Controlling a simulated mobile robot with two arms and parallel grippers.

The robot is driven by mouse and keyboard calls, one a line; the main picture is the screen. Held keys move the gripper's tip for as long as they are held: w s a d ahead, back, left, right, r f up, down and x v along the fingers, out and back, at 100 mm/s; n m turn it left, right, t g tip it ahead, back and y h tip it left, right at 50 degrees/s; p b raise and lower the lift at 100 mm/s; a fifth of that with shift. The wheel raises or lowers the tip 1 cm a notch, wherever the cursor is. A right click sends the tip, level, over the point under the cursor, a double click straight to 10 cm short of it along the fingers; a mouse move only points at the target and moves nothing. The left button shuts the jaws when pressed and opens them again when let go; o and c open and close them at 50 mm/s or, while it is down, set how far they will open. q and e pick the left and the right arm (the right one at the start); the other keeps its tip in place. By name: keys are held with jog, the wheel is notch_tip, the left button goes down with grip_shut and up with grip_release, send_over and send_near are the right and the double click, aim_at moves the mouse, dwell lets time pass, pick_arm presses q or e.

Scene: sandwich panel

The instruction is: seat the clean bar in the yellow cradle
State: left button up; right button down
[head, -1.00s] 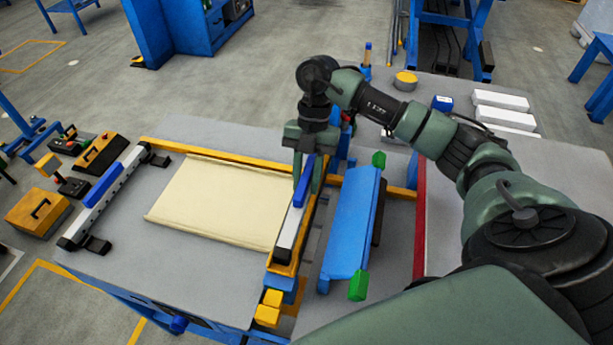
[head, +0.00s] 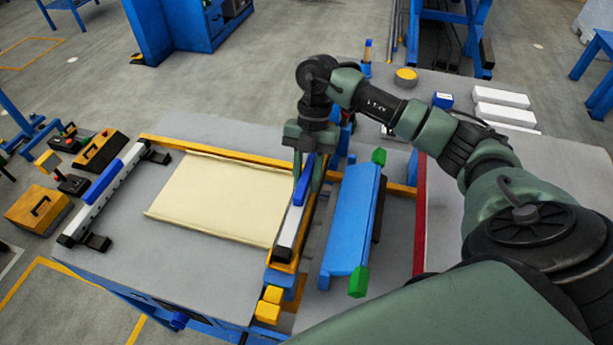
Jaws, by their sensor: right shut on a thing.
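The bar (head: 286,232), white with a blue grip on top, lies lengthwise along the yellow cradle (head: 282,268) at the right edge of the cream panel. My right gripper (head: 307,178) points down from above and is shut on the bar at its blue grip, toward the far end. The gripper hides the bar's far end. I cannot tell whether the bar's underside rests fully in the cradle or sits slightly above it. My left gripper is not in view.
A similar white-and-blue bar with dark marks (head: 103,194) stands on black feet at the left. The cream panel (head: 215,200) lies between. A blue slanted plate with green ends (head: 352,220) is just right of the cradle. White blocks (head: 502,97) lie at the back right.

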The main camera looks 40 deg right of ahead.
aim_at(308, 168)
jog(key=shift+f, duration=0.35)
dwell(0.4)
jog(key=c, duration=1.1)
grip_release()
jog(key=shift+o, duration=0.2)
jog(key=b+v, duration=0.2)
jog(key=v, duration=0.5)
jog(key=shift+w, duration=0.1)
jog(key=shift+d+r, duration=0.15)
jog(key=shift+r, duration=0.2)
